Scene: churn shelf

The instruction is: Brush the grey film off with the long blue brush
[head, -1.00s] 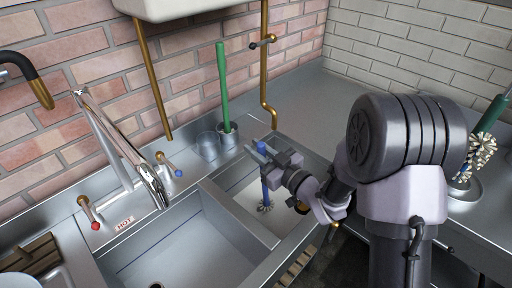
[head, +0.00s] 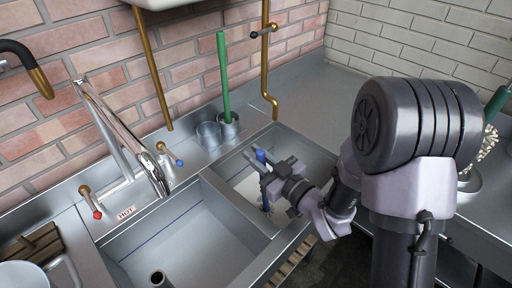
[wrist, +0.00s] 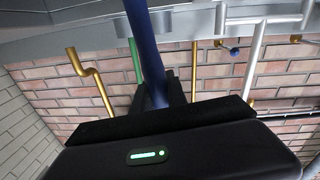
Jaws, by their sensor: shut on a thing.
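My gripper (head: 260,172) is shut on the handle of the long blue brush (head: 265,197) over the right sink basin (head: 318,152). The brush stands close to upright, its top just above the fingers and its lower end reaching down into the basin. Its bristles are small and dark, partly hidden, and I cannot tell whether they touch the floor. In the wrist view the blue handle (wrist: 146,45) runs up from between the fingers. The basin floor shows a pale patch (head: 246,188); I cannot clearly single out the grey film.
The left basin (head: 185,245) adjoins, with a chrome tap (head: 120,140) over its rim. A green-handled brush (head: 223,75) stands in a metal cup (head: 228,127) behind, beside a glass (head: 208,135). A brass pipe (head: 266,70) rises at the back wall. The right counter (head: 325,95) is mostly clear.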

